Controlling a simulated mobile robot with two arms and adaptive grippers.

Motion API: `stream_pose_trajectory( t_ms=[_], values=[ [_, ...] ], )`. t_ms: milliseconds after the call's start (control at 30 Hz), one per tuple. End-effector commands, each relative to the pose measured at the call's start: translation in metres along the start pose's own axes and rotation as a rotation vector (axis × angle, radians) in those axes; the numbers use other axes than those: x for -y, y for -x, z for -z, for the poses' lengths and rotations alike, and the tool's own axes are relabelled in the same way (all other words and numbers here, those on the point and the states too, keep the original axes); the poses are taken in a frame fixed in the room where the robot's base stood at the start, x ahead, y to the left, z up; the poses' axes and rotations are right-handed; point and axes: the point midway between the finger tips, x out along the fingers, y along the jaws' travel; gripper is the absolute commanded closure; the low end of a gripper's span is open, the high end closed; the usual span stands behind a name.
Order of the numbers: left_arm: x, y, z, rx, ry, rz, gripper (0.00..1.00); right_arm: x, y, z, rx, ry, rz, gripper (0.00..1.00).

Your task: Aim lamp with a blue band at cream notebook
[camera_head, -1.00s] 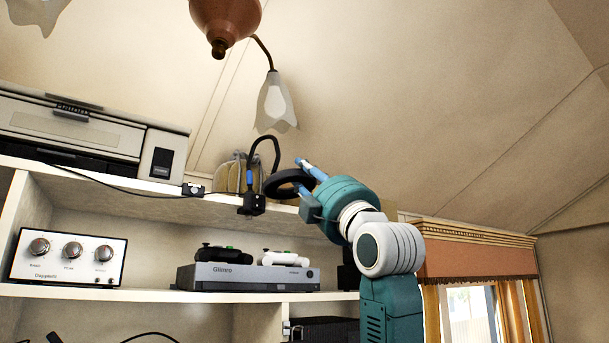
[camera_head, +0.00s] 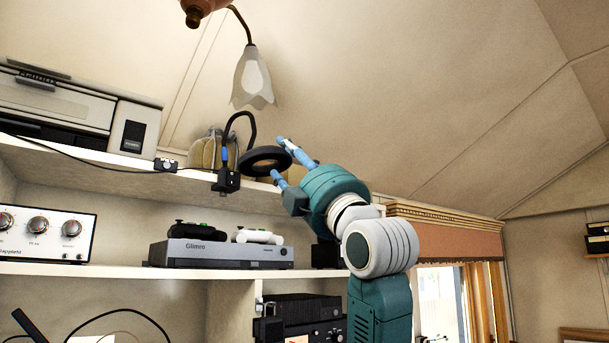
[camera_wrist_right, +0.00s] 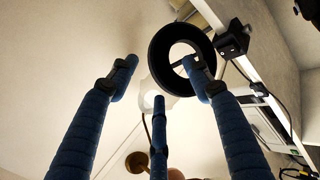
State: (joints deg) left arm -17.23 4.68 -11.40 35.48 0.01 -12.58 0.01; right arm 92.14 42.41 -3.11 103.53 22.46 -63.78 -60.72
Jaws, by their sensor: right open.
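The lamp with a blue band (camera_head: 224,156) is a black gooseneck lamp clamped to the front edge of the top shelf. Its ring-shaped head (camera_head: 246,167) reaches right from the neck. My right gripper (camera_head: 279,156) is open at the ring's right side, one blue finger above the ring and one near its lower edge. In the right wrist view the ring (camera_wrist_right: 158,48) sits behind the spread fingers (camera_wrist_right: 160,72), and the right finger overlaps it. I cannot tell whether they touch. I cannot make out the cream notebook. My left gripper is out of view.
A hanging lamp shade (camera_head: 252,82) is above the ring. A typewriter-like device (camera_head: 60,105) stands on the top shelf. Below are a grey console (camera_head: 220,255) with controllers and a white knobbed box (camera_head: 45,235).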

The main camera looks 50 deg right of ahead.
Motion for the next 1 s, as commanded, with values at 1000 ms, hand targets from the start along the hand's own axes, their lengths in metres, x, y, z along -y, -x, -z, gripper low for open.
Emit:
stream_pose_trajectory(
  t_ms=[1000],
  values=[
    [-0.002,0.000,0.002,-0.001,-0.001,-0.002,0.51,0.000,0.076,-0.001,0.001,0.001,0.000,0.51]
  ],
)
